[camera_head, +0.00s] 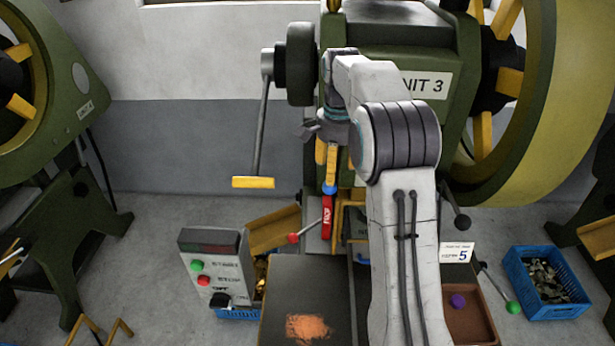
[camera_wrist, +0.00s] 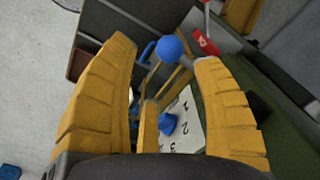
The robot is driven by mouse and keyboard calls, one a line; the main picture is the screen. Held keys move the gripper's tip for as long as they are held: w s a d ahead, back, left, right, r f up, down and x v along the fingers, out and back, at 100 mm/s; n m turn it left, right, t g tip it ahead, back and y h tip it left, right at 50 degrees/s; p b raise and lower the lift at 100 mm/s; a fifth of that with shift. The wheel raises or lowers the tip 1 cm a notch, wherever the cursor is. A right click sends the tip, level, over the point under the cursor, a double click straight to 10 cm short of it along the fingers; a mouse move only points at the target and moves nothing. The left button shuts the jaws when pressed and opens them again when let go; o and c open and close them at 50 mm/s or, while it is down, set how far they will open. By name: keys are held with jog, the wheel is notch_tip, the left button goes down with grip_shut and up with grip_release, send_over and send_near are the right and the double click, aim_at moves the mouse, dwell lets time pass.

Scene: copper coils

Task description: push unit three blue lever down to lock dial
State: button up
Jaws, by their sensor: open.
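The UNIT 3 machine (camera_head: 400,40) is a green press with its name plate partly hidden behind my arm. My gripper (camera_head: 328,170) points down in front of it, with open yellow fingers. A blue ball knob (camera_head: 330,188), seemingly the blue lever's end, shows just below the fingertips. In the wrist view the knob (camera_wrist: 170,48) appears between the fingertips of my gripper (camera_wrist: 168,58); I cannot tell whether they touch. A blue dial pointer (camera_wrist: 168,123) sits on a white numbered plate (camera_wrist: 190,125), between the fingers in the picture. The lever's shaft is mostly hidden.
A red labelled part (camera_head: 327,215) hangs just below the knob; it also shows in the wrist view (camera_wrist: 205,42). A red-knobbed lever (camera_head: 294,238) and a grey button box (camera_head: 215,270) stand lower left. A yellow-handled crank (camera_head: 253,182) hangs left. A blue crate (camera_head: 545,285) lies right.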

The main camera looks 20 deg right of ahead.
aim_at(330, 188)
jog(key=shift+w+a+f, duration=0.1)
jog(key=shift+w+f, duration=0.1)
jog(key=shift+w, duration=0.45)
jog(key=shift+f, duration=0.35)
jog(key=shift+f+p, duration=0.5)
jog(key=shift+f, duration=2.75)
grip_shut()
jog(key=shift+f, duration=0.1)
